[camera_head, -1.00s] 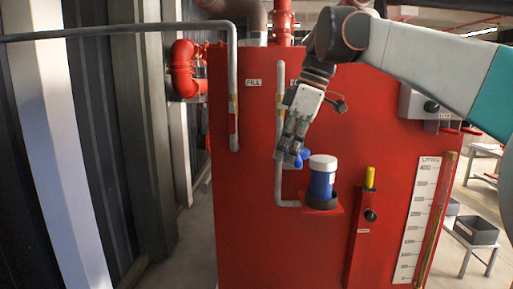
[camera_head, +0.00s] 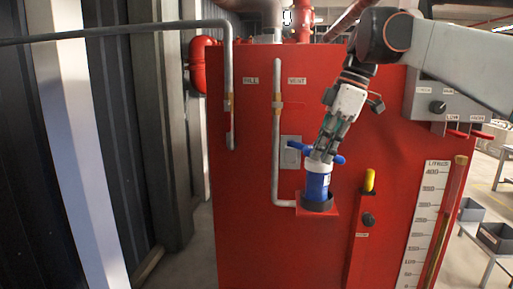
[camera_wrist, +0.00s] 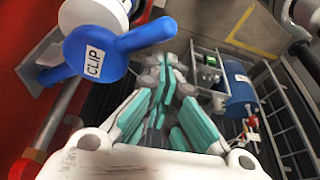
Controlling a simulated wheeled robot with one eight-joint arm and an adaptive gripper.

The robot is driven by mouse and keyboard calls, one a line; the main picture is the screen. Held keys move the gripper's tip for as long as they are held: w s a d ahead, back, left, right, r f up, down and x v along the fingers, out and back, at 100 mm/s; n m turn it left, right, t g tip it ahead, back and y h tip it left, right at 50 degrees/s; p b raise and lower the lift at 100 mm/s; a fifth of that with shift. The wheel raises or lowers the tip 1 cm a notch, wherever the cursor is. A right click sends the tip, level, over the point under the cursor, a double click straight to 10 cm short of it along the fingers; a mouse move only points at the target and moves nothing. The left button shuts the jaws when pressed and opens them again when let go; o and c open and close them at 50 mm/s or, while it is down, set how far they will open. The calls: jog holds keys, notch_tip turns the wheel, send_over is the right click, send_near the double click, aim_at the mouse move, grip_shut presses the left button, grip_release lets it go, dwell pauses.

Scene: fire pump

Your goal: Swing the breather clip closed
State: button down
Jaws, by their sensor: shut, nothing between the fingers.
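The blue breather clip (camera_head: 338,158), a bar with rounded ends, lies across the front of the white cap on the blue breather canister (camera_head: 317,188) in the head view. In the wrist view the clip (camera_wrist: 92,62) fills the upper left, with its "CLIP" label readable and one arm reaching right. My gripper (camera_head: 320,156) points down at the clip and partly hides it and the cap. In the wrist view its closed fingers (camera_wrist: 163,65) are just below the clip's right arm, empty. I cannot tell whether they touch it, or whether the clip is fully seated.
The canister sits in a black ring on a red bracket (camera_head: 333,212) of the red tank (camera_head: 245,200). A grey vent pipe (camera_head: 277,140) runs down to its left. A yellow-topped post (camera_head: 369,180) and a litres scale (camera_head: 424,220) stand to the right.

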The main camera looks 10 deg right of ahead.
jog(key=shift+w+a, duration=0.45)
jog(key=shift+w, duration=0.2)
jog(key=shift+d, duration=0.1)
